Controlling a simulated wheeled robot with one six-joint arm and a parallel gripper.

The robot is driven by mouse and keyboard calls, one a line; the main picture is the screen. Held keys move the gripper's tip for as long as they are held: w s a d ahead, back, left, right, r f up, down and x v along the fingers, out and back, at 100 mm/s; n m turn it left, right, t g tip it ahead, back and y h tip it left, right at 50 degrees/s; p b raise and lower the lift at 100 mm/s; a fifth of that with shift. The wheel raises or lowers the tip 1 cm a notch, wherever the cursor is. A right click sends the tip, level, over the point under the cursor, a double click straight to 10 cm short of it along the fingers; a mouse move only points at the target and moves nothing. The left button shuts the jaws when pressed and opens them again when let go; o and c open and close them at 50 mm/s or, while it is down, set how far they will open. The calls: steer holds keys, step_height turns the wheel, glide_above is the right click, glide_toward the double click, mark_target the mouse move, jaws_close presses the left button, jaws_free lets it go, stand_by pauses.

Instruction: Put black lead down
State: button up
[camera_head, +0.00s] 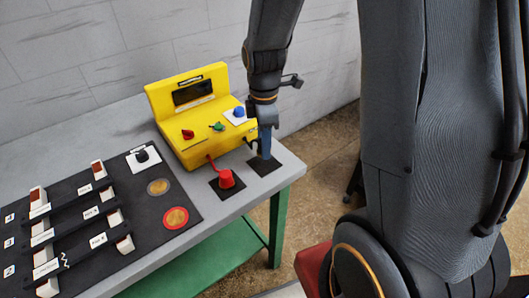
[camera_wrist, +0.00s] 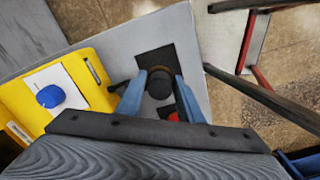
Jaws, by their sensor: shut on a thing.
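My gripper (camera_head: 266,143) points down over a black square pad (camera_head: 272,167) near the right corner of the table. In the wrist view its two blue fingers (camera_wrist: 158,90) are shut on the black lead (camera_wrist: 158,80), a round black plug seen from above. Part of the black square pad (camera_wrist: 150,58) shows beyond the plug. In the head view the fingers hide most of the lead; I cannot tell whether it touches the pad. The red lead (camera_head: 226,180) stands on another black pad to the left, joined by a red cable to the yellow instrument (camera_head: 180,125).
The yellow instrument stands close behind and left of my gripper, with red, green and blue knobs (camera_head: 238,112). A dark board (camera_head: 150,215) with several fuse-like parts and round discs covers the table's left. The grey table (camera_head: 240,205) ends just right of the pad.

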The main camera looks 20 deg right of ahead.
steer(key=shift+f+p, duration=0.4)
steer(key=shift+f, duration=1.75)
steer(key=o, duration=1.2)
steer(key=shift+f, duration=0.15)
steer(key=shift+c, duration=0.2)
step_height(320, 180, up, 11)
steer(key=shift+r+b, duration=0.2)
steer(key=shift+b, duration=0.95)
steer(key=shift+r, duration=0.4)
steer(key=s+f+m+t, duration=0.1)
steer(key=s+f+m, duration=0.3)
steer(key=s+m, duration=0.5)
steer(key=shift+s+m, duration=0.2)
steer(key=shift+m, duration=3.4)
